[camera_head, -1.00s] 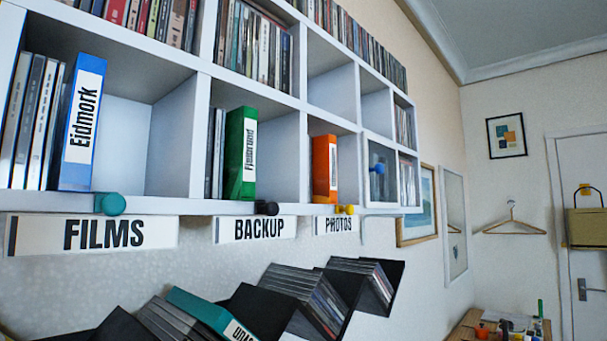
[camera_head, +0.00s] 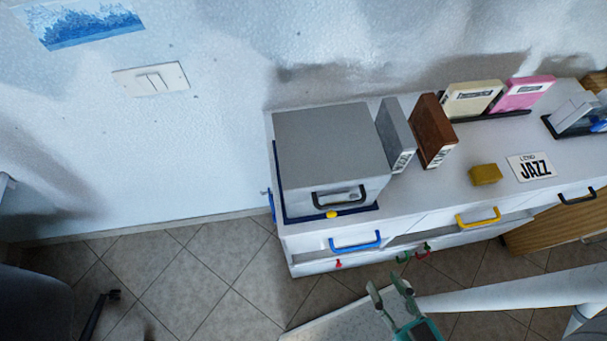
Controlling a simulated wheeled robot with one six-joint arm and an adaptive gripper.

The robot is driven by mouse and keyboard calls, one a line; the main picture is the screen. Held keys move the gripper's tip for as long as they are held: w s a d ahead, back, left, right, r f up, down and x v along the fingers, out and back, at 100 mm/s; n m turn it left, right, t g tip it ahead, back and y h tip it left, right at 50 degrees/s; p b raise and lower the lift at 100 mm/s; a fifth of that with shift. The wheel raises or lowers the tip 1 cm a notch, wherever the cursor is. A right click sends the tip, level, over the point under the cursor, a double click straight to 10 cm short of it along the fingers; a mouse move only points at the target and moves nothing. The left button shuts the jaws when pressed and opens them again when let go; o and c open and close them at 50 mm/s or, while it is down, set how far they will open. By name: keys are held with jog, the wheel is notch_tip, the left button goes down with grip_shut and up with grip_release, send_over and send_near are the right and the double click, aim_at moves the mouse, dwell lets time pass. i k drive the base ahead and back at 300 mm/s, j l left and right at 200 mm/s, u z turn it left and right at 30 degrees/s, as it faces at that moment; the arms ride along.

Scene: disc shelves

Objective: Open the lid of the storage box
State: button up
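A grey storage box (camera_head: 330,140) sits on the left end of a white cabinet, on a dark blue base or mat. Its lid looks shut. A black handle (camera_head: 339,198) is on its front, with a small yellow piece (camera_head: 331,215) just below. My gripper (camera_head: 387,284) is at the bottom of the view, in front of the cabinet and to the lower right of the box. Its fingers are spread apart with nothing between them. It is well apart from the box.
The white cabinet (camera_head: 420,208) has a blue drawer handle (camera_head: 355,242) and a yellow handle (camera_head: 478,218). A grey case (camera_head: 396,135) and a brown case (camera_head: 434,130) stand close beside the box.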

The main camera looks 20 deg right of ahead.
aim_at(328, 154)
jog(key=k+l, duration=0.15)
jog(key=l, duration=0.2)
jog(key=k+l+u, duration=0.15)
jog(key=l, duration=0.2)
jog(key=k+l, duration=0.1)
jog(key=l, duration=0.2)
jog(key=k+l+u, duration=0.1)
jog(key=l, duration=0.25)
